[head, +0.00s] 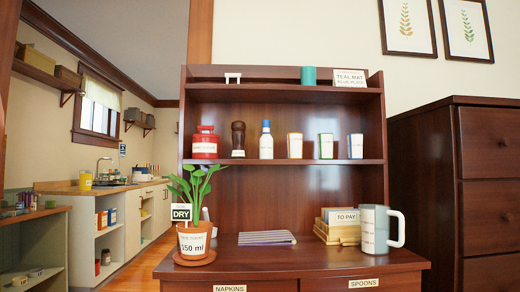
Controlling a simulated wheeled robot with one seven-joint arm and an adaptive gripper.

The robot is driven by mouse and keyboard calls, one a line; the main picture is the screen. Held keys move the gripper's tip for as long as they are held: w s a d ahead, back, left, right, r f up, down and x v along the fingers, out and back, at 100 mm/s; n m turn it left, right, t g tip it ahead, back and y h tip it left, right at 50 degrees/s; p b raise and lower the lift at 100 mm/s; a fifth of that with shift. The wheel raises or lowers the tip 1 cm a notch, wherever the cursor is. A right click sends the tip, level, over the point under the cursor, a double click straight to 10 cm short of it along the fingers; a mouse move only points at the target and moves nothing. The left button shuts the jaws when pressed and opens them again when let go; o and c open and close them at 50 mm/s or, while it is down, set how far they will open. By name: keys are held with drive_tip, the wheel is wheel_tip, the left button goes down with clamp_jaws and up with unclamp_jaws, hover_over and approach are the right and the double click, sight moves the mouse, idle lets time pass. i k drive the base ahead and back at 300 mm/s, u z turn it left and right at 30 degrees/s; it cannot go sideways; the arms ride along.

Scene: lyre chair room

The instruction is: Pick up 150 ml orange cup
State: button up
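An orange-brown terracotta pot (195,243) with a white label reading "150 ml" stands upright at the left front of the hutch's desk top (262,262). It sits on a round brown saucer (182,260). A green leafy plant (196,184) grows out of it, and a small sign reading "DRY" (181,212) shows at its upper left. No plain orange cup without a plant is recognisable in the head view. My gripper is not in view.
A grey mug with a white handle (375,240) stands at the desk's right. A striped cloth (266,238) lies mid-desk. Shelves above hold a red canister (205,146), bottle (266,144) and small boxes. The desk's front middle is clear.

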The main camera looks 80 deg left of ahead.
sight(295, 141)
drive_tip(key=z, duration=0.2)
drive_tip(key=k, duration=0.35)
drive_tip(key=u, duration=2.3)
